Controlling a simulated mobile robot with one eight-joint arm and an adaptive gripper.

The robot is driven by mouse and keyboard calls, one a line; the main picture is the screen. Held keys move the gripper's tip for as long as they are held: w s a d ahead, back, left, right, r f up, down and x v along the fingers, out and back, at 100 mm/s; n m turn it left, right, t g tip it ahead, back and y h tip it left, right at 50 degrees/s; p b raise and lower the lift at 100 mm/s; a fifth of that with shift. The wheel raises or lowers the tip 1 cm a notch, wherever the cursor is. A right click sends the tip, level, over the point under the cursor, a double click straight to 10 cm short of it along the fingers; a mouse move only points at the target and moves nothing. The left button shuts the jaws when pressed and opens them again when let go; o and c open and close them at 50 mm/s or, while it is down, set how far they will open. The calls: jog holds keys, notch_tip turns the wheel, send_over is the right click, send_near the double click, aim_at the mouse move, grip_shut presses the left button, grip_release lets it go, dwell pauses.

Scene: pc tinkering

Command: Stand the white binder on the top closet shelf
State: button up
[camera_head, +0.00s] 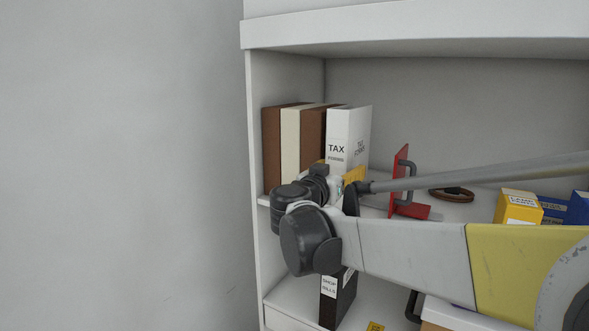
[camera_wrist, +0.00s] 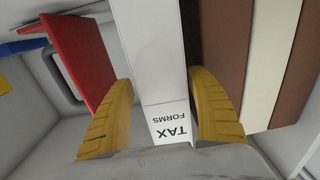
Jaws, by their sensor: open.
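The white binder (camera_head: 350,132), labelled TAX FORMS, stands upright on the closet's upper visible shelf (camera_head: 375,201), at the right end of a row of brown and cream books. In the wrist view the white binder (camera_wrist: 155,60) lies between the two yellow fingers of my gripper (camera_wrist: 160,118). The fingers are open, one on each side of its spine, with a visible gap at least on the left. In the head view my gripper (camera_head: 345,178) is at the binder's lower front, partly hidden behind my wrist and arm.
Brown and cream books (camera_head: 291,150) stand close beside the binder. A red bookend-like piece with a grey handle (camera_head: 399,180) is to its right. Farther right are a brown coiled item (camera_head: 452,194) and yellow and blue boxes (camera_head: 518,207). A black binder (camera_head: 338,298) stands on the shelf below.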

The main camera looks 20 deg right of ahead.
jog(key=shift+a, duration=0.1)
jog(key=shift+s+a, duration=0.2)
jog(key=shift+a, duration=0.2)
jog(key=shift+v, duration=3.6)
jog(key=shift+w, duration=0.1)
